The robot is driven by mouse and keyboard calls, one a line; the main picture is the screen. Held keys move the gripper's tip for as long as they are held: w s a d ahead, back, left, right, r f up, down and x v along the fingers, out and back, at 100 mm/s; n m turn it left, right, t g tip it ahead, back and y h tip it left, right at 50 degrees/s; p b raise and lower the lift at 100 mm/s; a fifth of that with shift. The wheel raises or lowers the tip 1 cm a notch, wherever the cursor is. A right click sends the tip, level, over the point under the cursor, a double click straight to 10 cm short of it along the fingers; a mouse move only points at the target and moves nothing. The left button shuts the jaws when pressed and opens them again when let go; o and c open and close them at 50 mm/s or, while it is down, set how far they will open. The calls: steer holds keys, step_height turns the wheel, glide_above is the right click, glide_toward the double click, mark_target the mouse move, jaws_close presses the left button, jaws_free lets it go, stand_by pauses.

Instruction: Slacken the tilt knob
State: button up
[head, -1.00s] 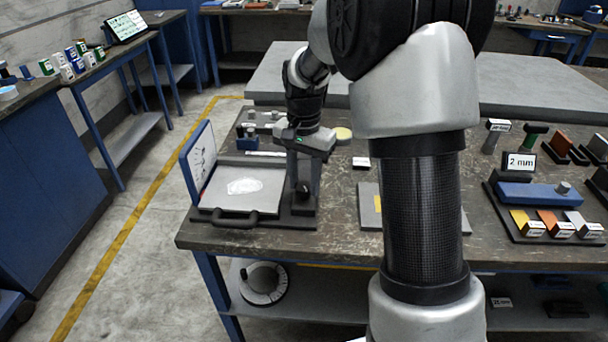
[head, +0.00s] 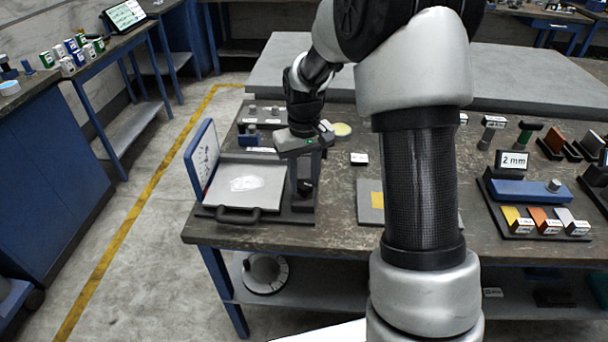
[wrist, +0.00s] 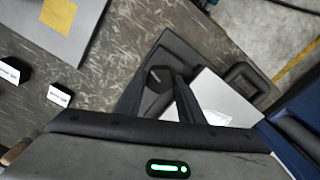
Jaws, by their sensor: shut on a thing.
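My gripper (head: 304,184) points down over the stand's right side in the head view. In the wrist view its two dark fingers (wrist: 166,80) close in on a dark, angular knob (wrist: 157,75), which I take as the tilt knob. The fingers are shut on it. Finger contact and the knob's underside are partly hidden by the fingers.
A grey plate with a yellow square (head: 369,213) lies right of the stand. A small labelled block (head: 359,159) stands behind it. A dark handle (head: 238,215) sticks out at the stand's front. A blue gauge block with a 2 mm sign (head: 513,160) stands farther right.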

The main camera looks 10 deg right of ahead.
mark_target(304, 183)
steer(key=shift+r+n, duration=0.1)
steer(key=shift+n, duration=0.5)
steer(key=o, duration=1.1)
steer(key=shift+c, duration=0.2)
step_height(304, 183, up, 17)
steer(key=p, duration=0.3)
steer(key=shift+r, duration=0.15)
